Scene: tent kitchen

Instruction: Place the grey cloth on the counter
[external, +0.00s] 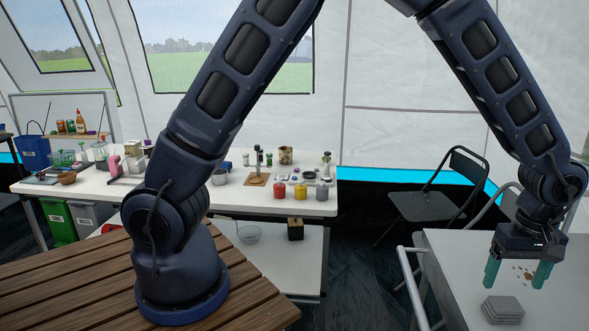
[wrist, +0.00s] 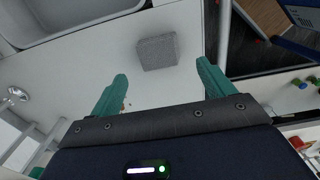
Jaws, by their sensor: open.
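The grey cloth (external: 503,309) is a folded, square stack lying on the white counter (external: 452,262) at the right of the external view. It also shows in the wrist view (wrist: 157,52), beyond my fingertips and between their lines. My gripper (external: 517,274) has green fingers spread wide and nothing between them. It points down above the counter, just above and behind the cloth in the external view. Both fingers also show in the wrist view (wrist: 162,72), apart from the cloth.
A metal rail (external: 411,283) runs along the counter's left edge. A black folding chair (external: 440,195) stands behind it. A long white table (external: 335,201) with bottles and kitchen things is at the back. In the wrist view a sink basin (wrist: 60,20) lies at upper left.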

